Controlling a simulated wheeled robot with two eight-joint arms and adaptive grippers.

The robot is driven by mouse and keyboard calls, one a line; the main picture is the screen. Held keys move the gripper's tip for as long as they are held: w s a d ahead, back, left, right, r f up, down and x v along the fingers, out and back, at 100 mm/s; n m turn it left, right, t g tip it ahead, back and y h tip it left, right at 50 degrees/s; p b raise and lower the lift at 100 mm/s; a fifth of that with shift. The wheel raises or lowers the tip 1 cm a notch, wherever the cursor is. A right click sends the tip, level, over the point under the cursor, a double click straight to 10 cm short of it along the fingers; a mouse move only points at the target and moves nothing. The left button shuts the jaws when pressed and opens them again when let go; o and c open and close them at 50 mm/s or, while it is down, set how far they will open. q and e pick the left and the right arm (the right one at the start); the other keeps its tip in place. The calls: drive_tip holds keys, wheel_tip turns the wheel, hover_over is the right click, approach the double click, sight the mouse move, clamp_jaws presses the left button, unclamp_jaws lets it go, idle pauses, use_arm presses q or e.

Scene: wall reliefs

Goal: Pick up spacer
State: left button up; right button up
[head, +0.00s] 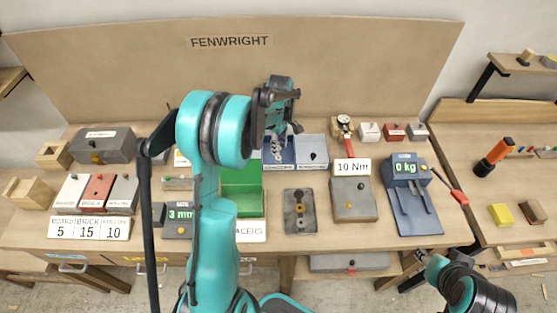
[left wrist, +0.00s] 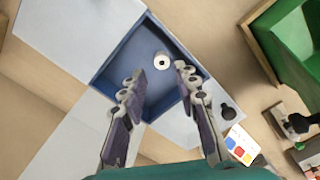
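A small white ring with a dark hole, the spacer (left wrist: 162,61), lies on the floor of a blue open tray (left wrist: 128,54) in the left wrist view. My left gripper (left wrist: 159,76) is open and empty above the tray, its two fingertips apart on either side of the ring's line, not touching it. In the head view the left gripper (head: 289,128) hangs over the blue tray (head: 288,164) and hides much of it; I cannot make out the spacer there. My right gripper (head: 424,257) is small at the lower right, away from the bench things; its fingers are unclear.
A green bin (head: 241,201) with a partly hidden label ending "ACERS" stands in front of the tray. A grey fixture (head: 300,211) with a peg, a 10 Nm block (head: 354,200) and a blue 0 kg scale (head: 414,210) stand to the right. Grey, red and white blocks lie left.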

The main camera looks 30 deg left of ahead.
sight(279, 158)
use_arm(q)
wheel_tip(279, 158, down, 6)
drive_tip(key=shift+s+r+b, duration=0.15)
drive_tip(key=shift+r+b, duration=0.1)
drive_tip(key=shift+b, duration=0.55)
drive_tip(key=shift+f, duration=0.4)
drive_tip(key=c, duration=0.5)
